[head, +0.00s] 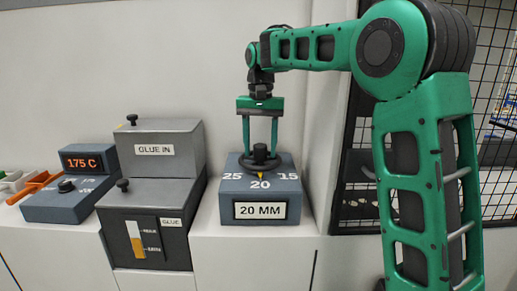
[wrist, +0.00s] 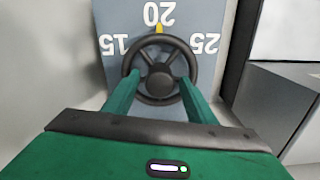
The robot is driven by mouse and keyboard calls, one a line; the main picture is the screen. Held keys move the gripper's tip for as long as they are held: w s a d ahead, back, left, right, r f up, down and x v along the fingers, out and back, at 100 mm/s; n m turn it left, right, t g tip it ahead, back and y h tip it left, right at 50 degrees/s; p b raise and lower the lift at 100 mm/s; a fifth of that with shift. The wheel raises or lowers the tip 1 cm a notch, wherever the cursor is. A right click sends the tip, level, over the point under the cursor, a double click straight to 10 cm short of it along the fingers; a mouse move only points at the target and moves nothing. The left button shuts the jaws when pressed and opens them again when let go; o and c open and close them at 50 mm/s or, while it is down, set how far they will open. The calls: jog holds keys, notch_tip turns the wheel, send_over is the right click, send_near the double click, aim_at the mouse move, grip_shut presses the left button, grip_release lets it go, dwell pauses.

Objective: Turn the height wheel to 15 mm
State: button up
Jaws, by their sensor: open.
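The height wheel (wrist: 160,85) is a black spoked handwheel on top of a blue-grey box (head: 233,194). The box top carries the marks 25, 20 and 15, and a yellow pointer (head: 261,176) is at 20. The front display (head: 260,211) reads 20 MM. My gripper (head: 260,150) points straight down over the wheel, its green fingers open. In the wrist view the fingers reach down to the near half of the wheel, one on each side. I cannot tell whether they touch the rim.
A grey glue unit (head: 150,225) stands left of the wheel box with a gap between. A blue box showing 175 C (head: 72,190) is farther left. A black mesh fence (head: 362,150) is at the right, and the wall is close behind.

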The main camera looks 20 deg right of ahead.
jog(key=c, duration=1)
jog(key=shift+c, duration=0.2)
jog(key=n, duration=0.6)
jog(key=shift+n, duration=0.3)
jog(key=n, duration=0.5)
jog(key=shift+w+r, duration=0.1)
jog(key=shift+r, duration=0.05)
jog(key=shift+n, duration=0.3)
jog(key=o, duration=1)
